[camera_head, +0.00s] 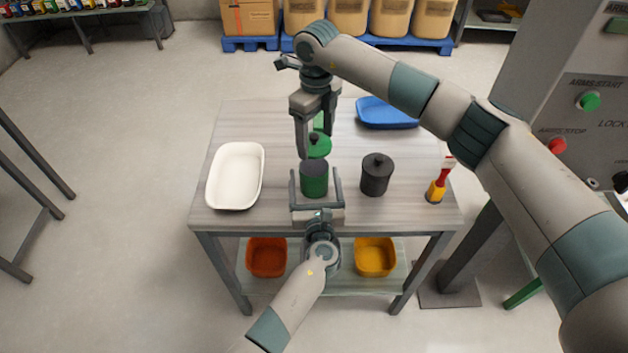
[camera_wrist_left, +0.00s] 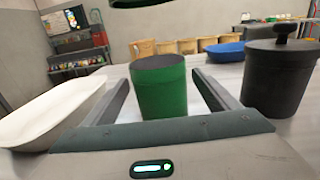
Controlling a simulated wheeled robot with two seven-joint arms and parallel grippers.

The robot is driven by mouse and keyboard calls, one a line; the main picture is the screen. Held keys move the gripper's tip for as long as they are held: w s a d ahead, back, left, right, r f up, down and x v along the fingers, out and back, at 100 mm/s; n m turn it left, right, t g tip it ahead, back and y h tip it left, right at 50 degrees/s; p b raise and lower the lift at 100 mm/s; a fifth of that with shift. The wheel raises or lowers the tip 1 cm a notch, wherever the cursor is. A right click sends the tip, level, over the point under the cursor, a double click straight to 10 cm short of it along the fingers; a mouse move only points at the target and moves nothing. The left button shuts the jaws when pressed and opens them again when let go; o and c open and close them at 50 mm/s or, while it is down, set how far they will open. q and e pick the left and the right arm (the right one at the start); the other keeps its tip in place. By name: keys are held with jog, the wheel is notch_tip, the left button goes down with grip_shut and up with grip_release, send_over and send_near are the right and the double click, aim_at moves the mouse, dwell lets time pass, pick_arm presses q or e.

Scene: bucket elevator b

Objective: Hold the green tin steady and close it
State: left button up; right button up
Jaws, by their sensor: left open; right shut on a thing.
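The green tin (camera_head: 314,182) stands upright on the table, its dark top without the lid on it. It also shows in the left wrist view (camera_wrist_left: 162,92). My left gripper (camera_head: 316,180) is open, with one finger on each side of the tin and a gap at both sides. My right gripper (camera_head: 315,140) comes down from above and is shut on the green lid (camera_head: 319,147). The lid is held above the tin and apart from it, and looks slightly behind it. Its edge also shows at the top of the left wrist view (camera_wrist_left: 142,2).
A black lidded tin (camera_head: 377,175) stands right of the green tin. A white tray (camera_head: 235,176) is at the left, a blue tray (camera_head: 386,113) at the back right. A red-and-yellow tool (camera_head: 438,184) stands near the right edge. Orange (camera_head: 266,257) and yellow bins (camera_head: 375,257) sit below.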

aim_at(314, 178)
pick_arm(q)
jog(key=shift+w, duration=0.7)
jog(key=c, duration=1.6)
pick_arm(e)
jog(key=shift+f, duration=2.45)
jog(key=shift+f, duration=0.2)
jog(key=shift+f, duration=0.7)
jog(key=shift+f, duration=0.65)
jog(key=o, duration=1.1)
